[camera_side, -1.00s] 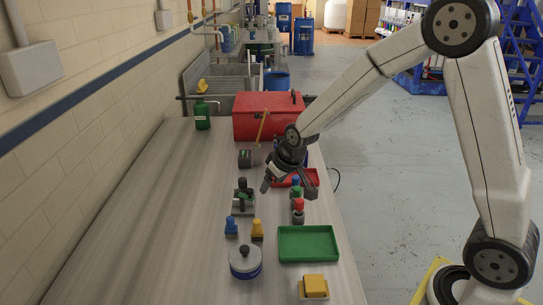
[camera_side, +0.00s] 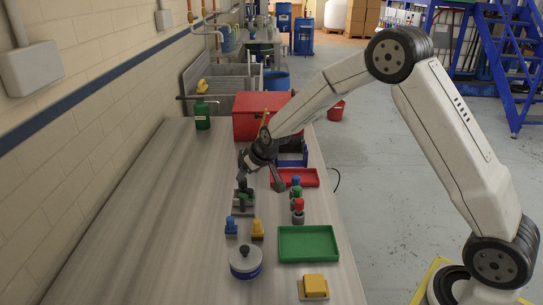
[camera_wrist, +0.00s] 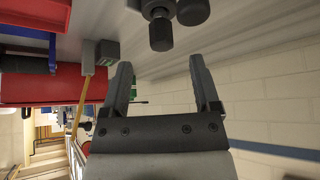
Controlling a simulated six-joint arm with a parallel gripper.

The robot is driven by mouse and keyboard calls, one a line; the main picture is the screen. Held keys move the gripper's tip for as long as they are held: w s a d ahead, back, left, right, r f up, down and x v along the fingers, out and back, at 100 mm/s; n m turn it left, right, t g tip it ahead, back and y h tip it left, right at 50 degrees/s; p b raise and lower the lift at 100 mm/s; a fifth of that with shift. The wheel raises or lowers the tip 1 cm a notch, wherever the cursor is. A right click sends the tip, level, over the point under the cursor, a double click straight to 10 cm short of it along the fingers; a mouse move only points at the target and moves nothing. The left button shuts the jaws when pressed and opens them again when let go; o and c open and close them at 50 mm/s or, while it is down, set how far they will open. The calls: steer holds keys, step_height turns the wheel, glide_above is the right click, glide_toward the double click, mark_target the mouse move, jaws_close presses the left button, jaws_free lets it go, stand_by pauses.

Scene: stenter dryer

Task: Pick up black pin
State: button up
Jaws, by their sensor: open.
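In the side view a grey stand (camera_side: 238,210) on the table carries dark upright pins. The black pin (camera_side: 242,185) is at its far side, with a dark green pin (camera_side: 245,198) in front of it. My gripper (camera_side: 260,185) is open and tilted downward just above and to the right of the stand, one finger close by the black pin. In the wrist view my gripper (camera_wrist: 160,70) has both fingers apart and nothing between them. A dark pin-like knob (camera_wrist: 160,32) shows beyond the fingertips, with another dark round one beside it, cut by the top edge.
Blue (camera_side: 231,226) and yellow (camera_side: 257,229) pieces stand in front, with a lidded pot (camera_side: 245,262). Red, green and blue-topped pieces (camera_side: 298,205) stand to the right. A green tray (camera_side: 281,257), red tray (camera_side: 310,184) and red box (camera_side: 240,125) are nearby. The left table is clear.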

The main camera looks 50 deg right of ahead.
mark_target(244, 180)
steer(key=shift+w+f, duration=0.2)
steer(key=shift+f, duration=0.1)
steer(key=shift+f, duration=0.1)
steer(key=shift+x, duration=2.5)
steer(key=shift+a, duration=0.1)
jaws_close()
